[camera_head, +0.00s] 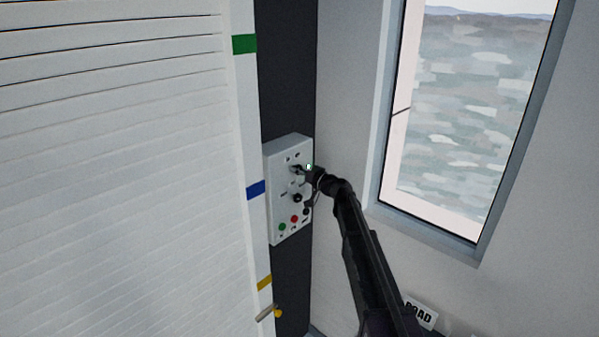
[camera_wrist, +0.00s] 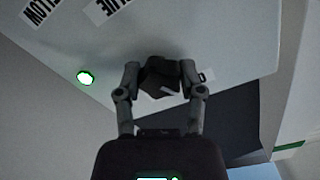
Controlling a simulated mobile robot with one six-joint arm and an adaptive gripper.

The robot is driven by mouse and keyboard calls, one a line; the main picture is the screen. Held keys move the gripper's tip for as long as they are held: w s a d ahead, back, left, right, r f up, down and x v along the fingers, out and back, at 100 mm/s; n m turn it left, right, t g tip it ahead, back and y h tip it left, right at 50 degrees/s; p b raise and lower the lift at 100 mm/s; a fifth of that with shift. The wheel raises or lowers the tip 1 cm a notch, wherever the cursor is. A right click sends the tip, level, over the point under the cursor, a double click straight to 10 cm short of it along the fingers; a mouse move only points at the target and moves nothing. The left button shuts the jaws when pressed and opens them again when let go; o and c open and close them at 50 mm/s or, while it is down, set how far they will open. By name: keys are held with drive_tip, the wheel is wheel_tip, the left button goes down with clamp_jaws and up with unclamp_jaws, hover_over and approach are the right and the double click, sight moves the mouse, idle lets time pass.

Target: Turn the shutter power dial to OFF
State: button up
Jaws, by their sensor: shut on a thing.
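A pale grey control box (camera_head: 273,178) hangs on the dark wall strip beside the shutter. My gripper (camera_head: 299,170) is at the upper part of its face. In the wrist view, my gripper (camera_wrist: 160,78) has one finger on each side of a dark dial (camera_wrist: 158,70) and is shut on it. A pale mark shows on the dial's near side. The dial's own label is not readable, so I cannot tell its setting. A second black knob (camera_head: 297,198) sits lower on the box. The fingers hide part of the upper dial in the head view.
Below are a red button (camera_head: 294,219) and a green button (camera_head: 282,227). The wrist view shows a lit green lamp (camera_wrist: 85,77) and upside-down labels. The white slatted shutter (camera_head: 120,180) fills the left. A window (camera_head: 470,120) is at right.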

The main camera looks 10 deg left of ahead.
drive_tip(key=m, duration=1.1)
drive_tip(key=shift+r, duration=0.1)
drive_tip(key=shift+m, duration=0.3)
idle(0.3)
drive_tip(key=o, duration=1.2)
drive_tip(key=shift+a, duration=0.1)
drive_tip(key=shift+c, duration=0.2)
drive_tip(key=v, duration=1.2)
